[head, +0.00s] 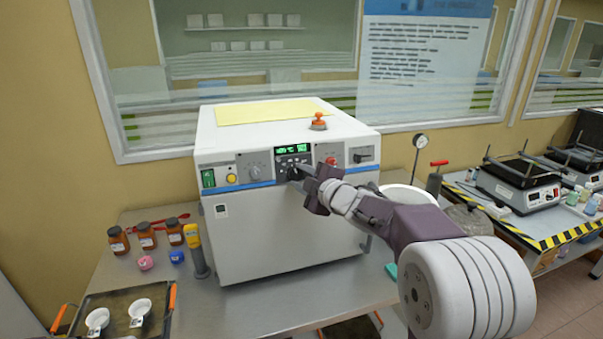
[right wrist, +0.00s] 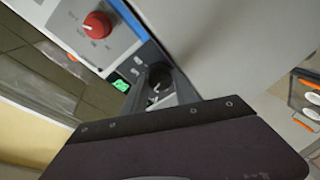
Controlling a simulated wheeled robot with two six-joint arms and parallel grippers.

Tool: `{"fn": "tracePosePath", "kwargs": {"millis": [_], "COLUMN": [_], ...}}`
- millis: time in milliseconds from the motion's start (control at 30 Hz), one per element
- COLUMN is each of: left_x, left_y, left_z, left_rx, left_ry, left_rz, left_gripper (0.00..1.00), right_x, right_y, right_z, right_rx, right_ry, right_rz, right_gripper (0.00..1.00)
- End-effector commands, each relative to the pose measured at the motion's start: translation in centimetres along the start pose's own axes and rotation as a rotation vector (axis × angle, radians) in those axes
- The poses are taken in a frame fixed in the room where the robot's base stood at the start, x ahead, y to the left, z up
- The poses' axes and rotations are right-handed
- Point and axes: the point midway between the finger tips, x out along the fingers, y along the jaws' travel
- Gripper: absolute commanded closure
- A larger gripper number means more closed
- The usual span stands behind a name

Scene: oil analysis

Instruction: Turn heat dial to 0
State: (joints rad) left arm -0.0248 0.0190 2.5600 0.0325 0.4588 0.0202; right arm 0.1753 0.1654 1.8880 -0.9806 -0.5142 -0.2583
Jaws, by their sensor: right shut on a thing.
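A white boxy machine (head: 285,225) stands on a steel table, with a blue-striped control panel. The panel holds a lit green display (head: 293,149), a grey dial (head: 254,172) on the left, a red knob (head: 331,161) on the right and a black dial (right wrist: 158,76) below the display. I cannot read which one is labelled heat. My right gripper (head: 300,171) reaches the panel's middle and is shut on the black dial, hiding most of it in the head view. The red knob also shows in the right wrist view (right wrist: 97,25). My left gripper is out of view.
Brown jars (head: 146,236), a yellow handheld device (head: 195,250) and a tray (head: 95,328) with white cups stand left of the machine. A gauge (head: 419,141) stands at the right.

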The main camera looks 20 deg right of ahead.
Motion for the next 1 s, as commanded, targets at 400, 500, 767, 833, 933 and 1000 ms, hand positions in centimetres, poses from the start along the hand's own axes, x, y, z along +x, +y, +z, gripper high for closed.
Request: {"fn": "tracePosePath", "kwargs": {"millis": [400, 500, 767, 833, 933, 1000], "left_x": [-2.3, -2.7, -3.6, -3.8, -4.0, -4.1], "left_y": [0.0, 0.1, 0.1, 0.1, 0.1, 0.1], "left_z": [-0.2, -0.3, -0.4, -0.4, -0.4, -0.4], "left_rx": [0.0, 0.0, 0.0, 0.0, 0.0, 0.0], "left_ry": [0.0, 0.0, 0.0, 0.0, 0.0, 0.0], "left_rz": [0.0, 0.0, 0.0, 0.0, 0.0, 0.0], "left_gripper": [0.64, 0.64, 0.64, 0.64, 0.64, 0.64], "right_x": [0.0, 0.0, 0.0, 0.0, 0.1, 0.1], "right_y": [0.4, 0.5, 0.4, 0.4, 0.4, 0.4], "right_z": [-0.2, -0.3, -0.4, -0.4, -0.4, -0.4], "right_rx": [-0.384, -0.476, -0.701, -0.755, -0.822, -0.862], "right_ry": [-0.02, -0.024, -0.035, -0.038, -0.041, -0.044], "right_rz": [-0.084, -0.104, -0.154, -0.166, -0.18, -0.189], "right_gripper": [1.0, 1.0, 1.0, 1.0, 1.0, 1.0]}}
